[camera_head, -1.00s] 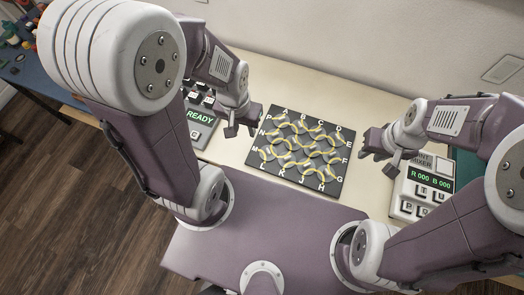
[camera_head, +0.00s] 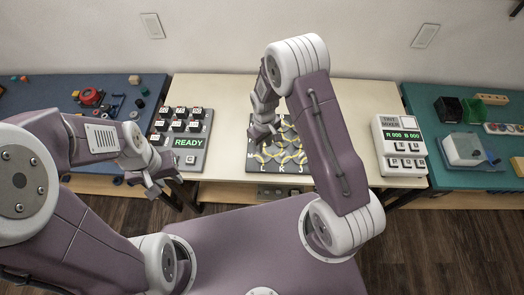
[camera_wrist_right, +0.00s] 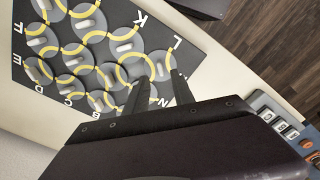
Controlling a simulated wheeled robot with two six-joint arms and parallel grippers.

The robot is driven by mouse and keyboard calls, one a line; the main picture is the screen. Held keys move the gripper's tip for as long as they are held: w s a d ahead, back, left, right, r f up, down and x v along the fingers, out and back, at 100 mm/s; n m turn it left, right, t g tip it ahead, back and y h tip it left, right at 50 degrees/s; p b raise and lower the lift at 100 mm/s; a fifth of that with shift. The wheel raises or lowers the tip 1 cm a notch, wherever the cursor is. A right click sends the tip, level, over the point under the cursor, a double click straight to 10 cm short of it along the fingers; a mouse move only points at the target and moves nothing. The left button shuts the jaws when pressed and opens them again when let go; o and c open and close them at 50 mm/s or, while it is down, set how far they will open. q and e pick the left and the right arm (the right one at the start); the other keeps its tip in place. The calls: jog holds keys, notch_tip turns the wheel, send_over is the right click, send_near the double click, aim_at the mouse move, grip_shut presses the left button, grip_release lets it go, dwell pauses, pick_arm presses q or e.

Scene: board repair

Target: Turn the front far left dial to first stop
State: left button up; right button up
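The black lettered board (camera_head: 281,167) lies on the cream table and carries several grey round dials with yellow arcs and pale bar handles. My right arm reaches over it and hides part of its right side. My right gripper (camera_head: 263,133) is above the board's left part. In the right wrist view, its two fingers (camera_wrist_right: 158,79) are apart and empty, pointing at the front left corner dial (camera_wrist_right: 159,62) near the letter L. Whether they touch its handle I cannot tell. My left gripper (camera_head: 163,184) is open and empty, at the front of the table's left end.
A keypad box reading READY (camera_head: 184,157) stands left of the board. A white box with a green display (camera_head: 399,150) stands right of it. Blue (camera_head: 40,115) and teal (camera_head: 455,180) side tables hold loose parts. Bare cream table lies between board and boxes.

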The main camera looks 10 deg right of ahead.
aim_at(264, 153)
notch_tip(264, 153, down, 5)
jog(key=shift+a+r, duration=0.1)
jog(key=shift+r, duration=0.1)
jog(key=shift+f, duration=0.4)
grip_shut()
